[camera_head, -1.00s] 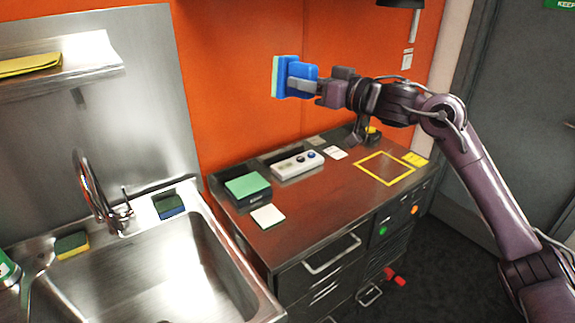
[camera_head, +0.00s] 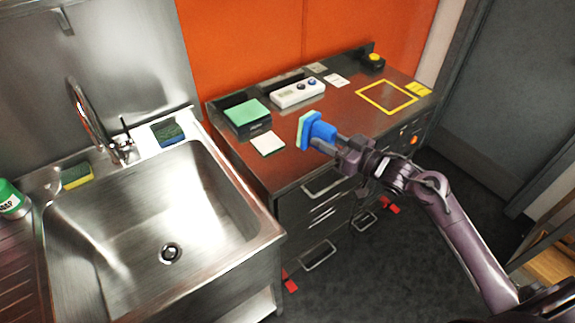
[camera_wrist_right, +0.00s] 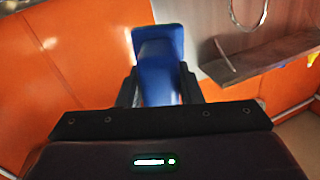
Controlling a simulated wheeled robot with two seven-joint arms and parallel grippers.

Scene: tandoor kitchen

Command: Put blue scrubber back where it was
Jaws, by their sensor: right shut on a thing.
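The blue scrubber (camera_head: 318,131) has a blue handle and body with a pale green pad facing left. In the right wrist view the blue scrubber (camera_wrist_right: 160,68) sits between the two dark fingers (camera_wrist_right: 160,90). A blue sponge with a dark green top (camera_head: 168,131) lies on the sink's back ledge. A yellow sponge with a dark green top (camera_head: 76,175) lies at the sink's left corner. My left gripper is not in view.
The counter (camera_head: 330,122) carries a green-topped block (camera_head: 247,115), a white square (camera_head: 267,144), a white control box (camera_head: 297,92) and a yellow outlined square (camera_head: 387,97). The steel sink (camera_head: 150,220) and its faucet (camera_head: 88,122) are at left. Drawer handles stick out below the counter.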

